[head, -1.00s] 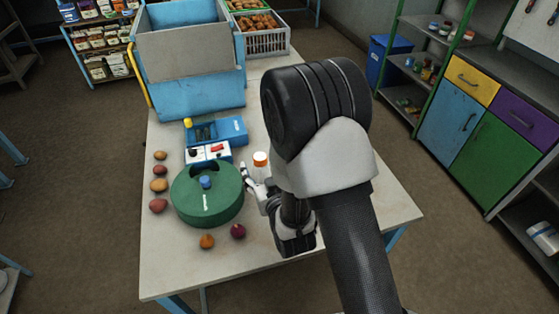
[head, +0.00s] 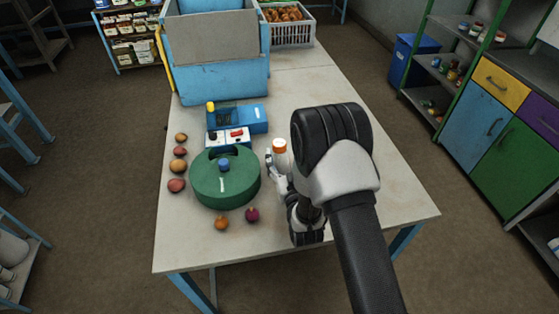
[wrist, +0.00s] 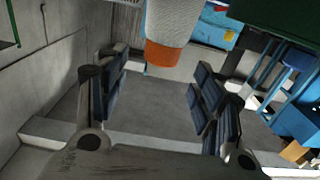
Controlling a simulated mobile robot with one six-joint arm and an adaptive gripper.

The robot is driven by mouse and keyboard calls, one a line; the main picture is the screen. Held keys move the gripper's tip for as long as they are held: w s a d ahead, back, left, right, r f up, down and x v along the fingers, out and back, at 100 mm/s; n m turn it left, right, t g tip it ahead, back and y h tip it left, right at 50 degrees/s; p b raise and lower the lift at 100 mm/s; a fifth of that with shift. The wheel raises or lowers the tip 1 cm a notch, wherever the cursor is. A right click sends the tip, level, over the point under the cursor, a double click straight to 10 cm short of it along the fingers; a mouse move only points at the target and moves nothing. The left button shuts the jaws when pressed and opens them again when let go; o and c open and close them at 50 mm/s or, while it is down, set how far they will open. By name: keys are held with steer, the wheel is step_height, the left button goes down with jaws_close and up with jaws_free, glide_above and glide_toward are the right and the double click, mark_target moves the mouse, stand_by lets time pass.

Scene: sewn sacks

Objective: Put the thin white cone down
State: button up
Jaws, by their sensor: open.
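The thin white cone (head: 280,160) with an orange top stands upright on the table, just right of a round green object, in the head view. In the wrist view the cone (wrist: 164,30) hangs in from the top edge, its orange end pointing down in the picture. My gripper (head: 274,173) is at the cone's near side in the head view, partly hidden by my arm. In the wrist view my gripper (wrist: 160,75) is open, with its fingers apart on either side of the orange end. No contact with the cone can be made out.
The round green object (head: 208,186) with a blue knob is close on the left. Blue boxes with controls (head: 238,118) sit behind it. Several small round items (head: 177,166) lie left and in front. A big blue bin (head: 220,82) stands at the back. The table's right side (head: 395,185) is clear.

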mark_target(281, 148)
steer(key=shift+b+x, duration=0.35)
steer(key=shift+x, duration=2.85)
steer(key=shift+f, duration=0.15)
jaws_close()
